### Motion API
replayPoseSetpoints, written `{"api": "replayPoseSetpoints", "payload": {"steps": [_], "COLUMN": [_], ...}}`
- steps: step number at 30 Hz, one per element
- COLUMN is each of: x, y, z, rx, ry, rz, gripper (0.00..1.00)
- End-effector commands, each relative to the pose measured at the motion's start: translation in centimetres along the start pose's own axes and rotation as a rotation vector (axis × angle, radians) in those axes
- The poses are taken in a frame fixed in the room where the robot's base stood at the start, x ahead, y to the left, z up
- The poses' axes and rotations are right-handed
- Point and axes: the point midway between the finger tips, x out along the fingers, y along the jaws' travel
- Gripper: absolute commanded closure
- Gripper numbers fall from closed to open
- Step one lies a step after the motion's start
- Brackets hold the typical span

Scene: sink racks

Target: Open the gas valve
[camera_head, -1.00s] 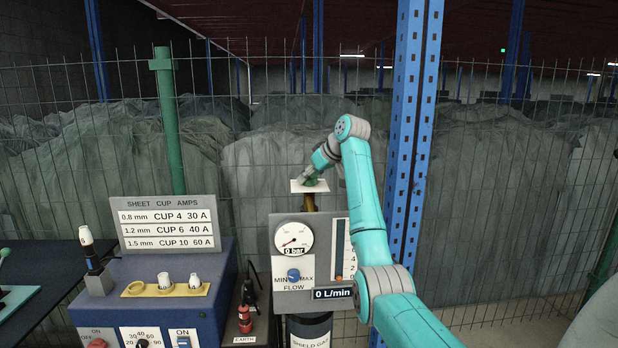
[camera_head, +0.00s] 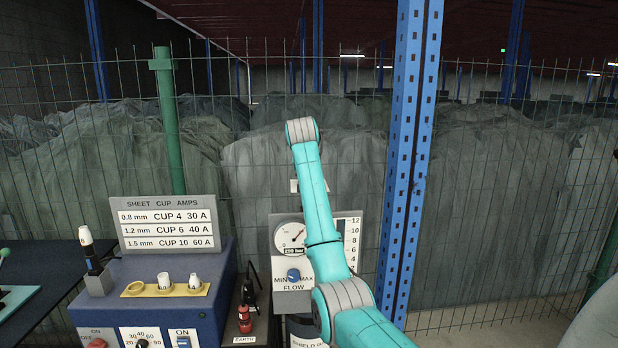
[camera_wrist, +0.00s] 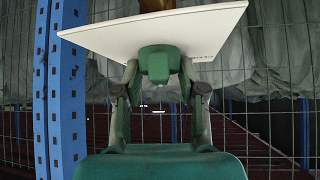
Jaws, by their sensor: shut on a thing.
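The green gas valve knob (camera_wrist: 159,64) shows in the wrist view, just below a white plate (camera_wrist: 205,28) with small lettering. My gripper (camera_wrist: 159,82) is shut on the knob, one finger on each side. In the head view my arm hides the knob and the gripper, and only a sliver of the white plate (camera_head: 294,186) shows. Below it, the pressure gauge (camera_head: 289,236) on the grey panel reads 200 bar. The blue flow knob (camera_head: 293,276) sits under the gauge. The shield gas cylinder (camera_head: 303,328) is partly hidden by my arm.
A blue post (camera_head: 408,150) stands close to the right of my arm, and a wire fence (camera_head: 480,230) runs behind. At left are a blue welding unit (camera_head: 150,305) with a cup chart (camera_head: 168,222) and a small red clamp (camera_head: 245,318).

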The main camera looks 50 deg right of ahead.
Motion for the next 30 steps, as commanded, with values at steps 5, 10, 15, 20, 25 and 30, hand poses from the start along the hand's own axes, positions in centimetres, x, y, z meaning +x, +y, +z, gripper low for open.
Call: {"api": "replayPoseSetpoints", "payload": {"steps": [5, 10, 15, 20, 25, 30], "x": [-0.06, -0.09, -0.07, -0.07, -0.01, -0.02], "y": [-0.16, -0.14, -0.10, -0.09, -0.04, 0.00], "z": [-0.05, -0.08, -0.09, -0.08, -0.03, -0.06], "rx": [0.114, 0.219, 0.306, 0.366, 0.406, 0.426], "ry": [0.000, 0.000, 0.000, 0.000, -0.001, 0.000], "rz": [0.116, 0.221, 0.308, 0.367, 0.408, 0.426], "gripper": [0.94, 0.94, 0.94, 0.94, 0.94, 0.94]}}
